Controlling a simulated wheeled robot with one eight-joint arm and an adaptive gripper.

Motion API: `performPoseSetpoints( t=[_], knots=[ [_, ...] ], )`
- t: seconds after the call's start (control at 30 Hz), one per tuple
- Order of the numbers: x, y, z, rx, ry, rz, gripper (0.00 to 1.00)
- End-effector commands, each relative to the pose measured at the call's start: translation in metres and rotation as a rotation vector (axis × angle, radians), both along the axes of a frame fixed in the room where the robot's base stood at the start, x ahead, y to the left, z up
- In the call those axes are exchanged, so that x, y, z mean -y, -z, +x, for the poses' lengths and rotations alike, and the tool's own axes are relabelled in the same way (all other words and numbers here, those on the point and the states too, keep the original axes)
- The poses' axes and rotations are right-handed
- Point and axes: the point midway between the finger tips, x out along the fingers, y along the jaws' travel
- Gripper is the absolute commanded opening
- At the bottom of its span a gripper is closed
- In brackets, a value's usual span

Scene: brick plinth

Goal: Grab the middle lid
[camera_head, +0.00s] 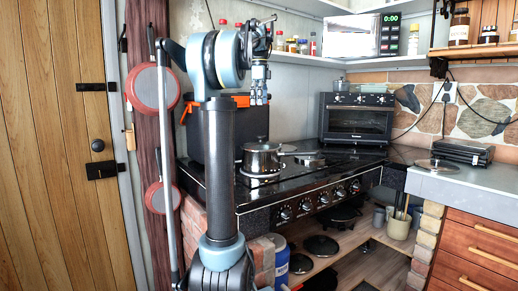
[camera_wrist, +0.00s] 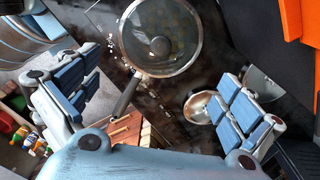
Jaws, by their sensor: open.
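A glass lid with a dark knob sits on a steel pot (camera_head: 262,160) on the black stove; the lid (camera_head: 262,146) is at the pot's top. In the wrist view the same glass lid (camera_wrist: 178,25) lies upper centre, with the pot's handle (camera_wrist: 126,95) pointing down-left. Another lid (camera_head: 437,163) lies on the grey counter at the right. Dark round lids (camera_head: 322,244) lie on the shelf under the stove. Which lid is the middle one I cannot tell for certain. My gripper (camera_head: 259,99) is open and empty, above the pot. Its spread fingers (camera_wrist: 155,87) show in the wrist view.
A small oven (camera_head: 357,119) stands at the back of the stove. A black box with orange parts (camera_head: 242,101) is behind my arm. A shallow metal dish (camera_wrist: 203,108) is beside the right finger. Two red pans (camera_head: 151,88) hang at the left. The wall shelf is above.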

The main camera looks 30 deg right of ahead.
Motion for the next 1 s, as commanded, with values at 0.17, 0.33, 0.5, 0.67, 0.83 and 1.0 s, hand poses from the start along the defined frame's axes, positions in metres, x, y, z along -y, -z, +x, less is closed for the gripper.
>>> performPoseSetpoints(
  t=[0.17, 0.33, 0.5, 0.67, 0.83, 1.0],
  knots=[
    [0.002, 0.032, -0.001, 0.000, 0.002, 0.000, 1.00],
    [0.003, 0.061, -0.002, 0.000, 0.002, 0.000, 1.00],
    [0.003, 0.086, -0.002, 0.000, 0.002, 0.000, 1.00],
    [0.003, 0.098, -0.002, 0.000, 0.002, 0.000, 1.00],
    [0.005, 0.108, -0.002, 0.000, 0.002, 0.000, 1.00],
    [0.010, 0.131, -0.002, 0.000, 0.002, 0.000, 1.00]
  ],
)
